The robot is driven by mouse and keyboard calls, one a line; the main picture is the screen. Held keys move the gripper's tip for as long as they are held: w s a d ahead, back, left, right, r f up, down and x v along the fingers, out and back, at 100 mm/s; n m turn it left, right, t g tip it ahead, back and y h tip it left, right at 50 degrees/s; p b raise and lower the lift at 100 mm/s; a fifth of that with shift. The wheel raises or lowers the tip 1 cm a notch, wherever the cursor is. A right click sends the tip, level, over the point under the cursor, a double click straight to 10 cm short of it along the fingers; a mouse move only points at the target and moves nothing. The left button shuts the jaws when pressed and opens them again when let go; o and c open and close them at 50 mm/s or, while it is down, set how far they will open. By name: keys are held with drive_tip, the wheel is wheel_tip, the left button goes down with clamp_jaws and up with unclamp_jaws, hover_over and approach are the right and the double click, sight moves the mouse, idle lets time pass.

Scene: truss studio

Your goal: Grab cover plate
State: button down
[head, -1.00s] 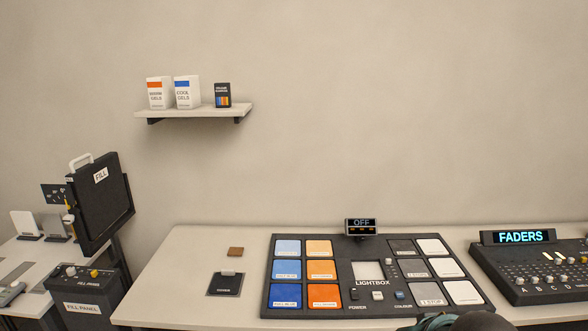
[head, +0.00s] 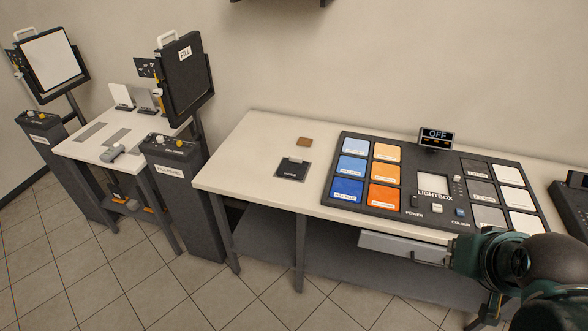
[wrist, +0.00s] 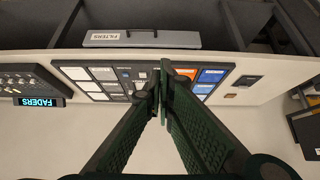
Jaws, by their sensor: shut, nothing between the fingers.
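In the wrist view a small dark plate (wrist: 246,80) shows beyond the blue swatches, right of my gripper. My gripper (wrist: 158,82) is shut and empty, its green fingers meeting in front of the lightbox panel. It is well apart from the plate. In the head view only part of my arm shows at the lower right.
A brown square (head: 305,141) lies just behind the plate. The lightbox panel (head: 402,203) with coloured swatches stands to the right. The FILTERS drawer (wrist: 142,39) is at the table front. Left are a FILL PANEL box (head: 172,160) and a smaller table.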

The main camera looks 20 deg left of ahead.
drive_tip(key=c, duration=3.1)
unclamp_jaws()
drive_tip(key=shift+c, duration=0.2)
drive_tip(key=o, duration=0.7)
drive_tip(key=shift+o, duration=0.2)
drive_tip(key=shift+r, duration=0.1)
